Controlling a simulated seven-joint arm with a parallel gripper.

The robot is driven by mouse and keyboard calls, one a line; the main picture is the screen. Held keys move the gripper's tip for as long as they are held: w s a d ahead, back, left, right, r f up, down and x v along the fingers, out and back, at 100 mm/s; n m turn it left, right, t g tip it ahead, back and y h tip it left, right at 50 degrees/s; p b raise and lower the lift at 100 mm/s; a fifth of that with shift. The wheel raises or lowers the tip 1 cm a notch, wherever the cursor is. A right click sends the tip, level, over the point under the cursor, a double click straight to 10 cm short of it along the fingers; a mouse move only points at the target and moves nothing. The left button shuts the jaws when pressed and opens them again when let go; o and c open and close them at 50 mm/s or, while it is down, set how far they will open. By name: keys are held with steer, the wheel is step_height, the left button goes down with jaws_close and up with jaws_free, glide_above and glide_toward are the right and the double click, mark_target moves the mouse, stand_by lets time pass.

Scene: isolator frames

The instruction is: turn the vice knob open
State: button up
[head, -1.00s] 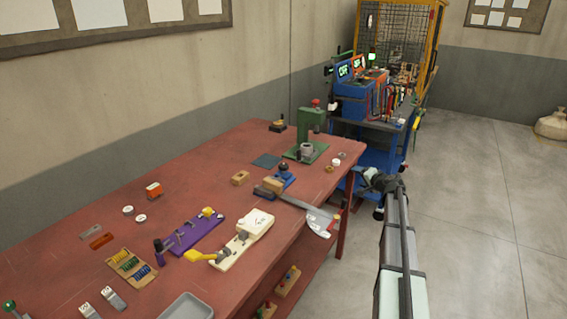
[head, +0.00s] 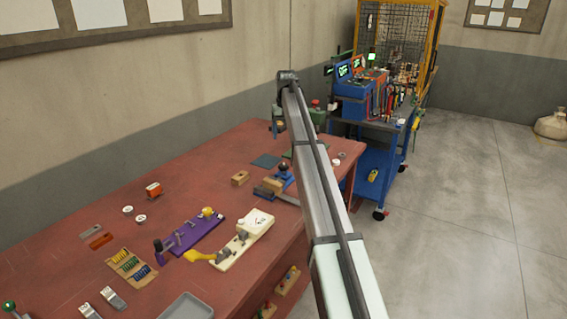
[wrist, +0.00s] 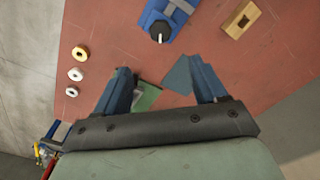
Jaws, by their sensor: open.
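The blue vice (head: 289,182) stands on the red workbench, with its black knob (head: 283,169) on top, just left of my arm. In the wrist view the vice (wrist: 181,10) is at the top centre and its black knob (wrist: 160,31) faces the camera. My gripper (wrist: 157,66) is open and empty above the bench, with its two blue fingers spread. The knob lies beyond the fingertips, apart from them. In the head view my gripper (head: 278,128) hangs from the arm's end, over the far part of the bench and beyond the vice.
A wooden block with a slot (wrist: 242,18) lies beside the vice. A dark mat (head: 266,161) and a green press (head: 318,115), partly hidden by my arm, are farther back. A purple fixture (head: 193,234) and a cream fixture (head: 245,236) stand nearer.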

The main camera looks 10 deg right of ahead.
mark_target(283, 165)
steer(key=f, duration=1.3)
steer(key=shift+a+f, duration=0.1)
steer(key=shift+a, duration=0.15)
steer(key=shift+c, duration=0.2)
steer(key=c, duration=1)
